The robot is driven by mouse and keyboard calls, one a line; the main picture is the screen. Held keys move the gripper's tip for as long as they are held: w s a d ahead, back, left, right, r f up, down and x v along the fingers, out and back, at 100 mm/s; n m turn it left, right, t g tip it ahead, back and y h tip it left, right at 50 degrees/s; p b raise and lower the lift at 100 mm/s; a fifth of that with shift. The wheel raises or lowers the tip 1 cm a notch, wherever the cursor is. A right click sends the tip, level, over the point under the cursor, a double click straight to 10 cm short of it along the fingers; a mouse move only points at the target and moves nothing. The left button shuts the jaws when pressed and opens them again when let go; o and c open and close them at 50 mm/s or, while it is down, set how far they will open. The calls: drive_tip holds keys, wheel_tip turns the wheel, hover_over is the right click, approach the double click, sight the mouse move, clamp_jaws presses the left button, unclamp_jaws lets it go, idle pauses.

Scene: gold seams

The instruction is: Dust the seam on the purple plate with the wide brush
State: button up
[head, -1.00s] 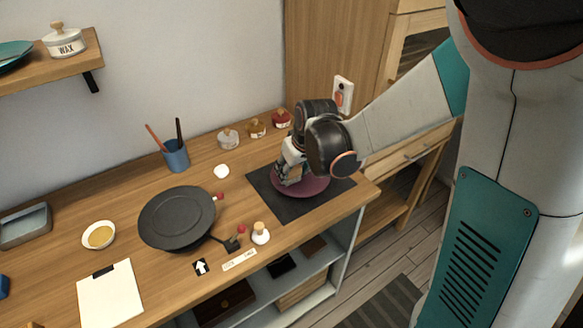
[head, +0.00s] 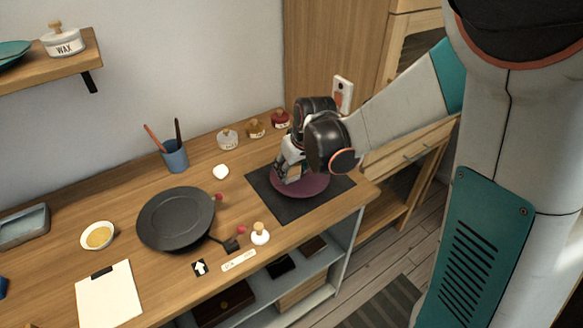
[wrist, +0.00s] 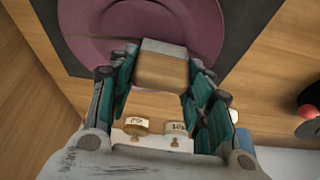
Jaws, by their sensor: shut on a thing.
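The purple plate (head: 312,186) lies on a dark mat (head: 275,209) at the right end of the bench. In the wrist view the plate (wrist: 90,22) fills the upper part. My gripper (head: 287,178) is over the plate's left part in the head view. In the wrist view my gripper (wrist: 160,85) is shut on a wooden block-like piece with a grey band, which looks like the wide brush (wrist: 162,70). The brush's bristles are hidden, so I cannot tell whether it touches the plate.
Several small jars (head: 255,128) stand behind the mat along the wall. A dark round pan (head: 176,218), a white-based stopper (head: 260,233) and a blue cup (head: 174,156) with sticks are to the left. The bench's front edge is close to the mat.

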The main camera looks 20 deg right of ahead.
drive_tip(key=shift+s+r, duration=0.1)
drive_tip(key=shift+s, duration=0.15)
drive_tip(key=shift+w, duration=0.3)
drive_tip(key=shift+s, duration=0.35)
drive_tip(key=shift+w, duration=0.25)
drive_tip(key=shift+s, duration=0.2)
drive_tip(key=shift+w+a, duration=0.15)
drive_tip(key=shift+w, duration=0.05)
drive_tip(key=shift+r, duration=0.1)
drive_tip(key=shift+r+p, duration=0.5)
drive_tip(key=shift+r, duration=0.2)
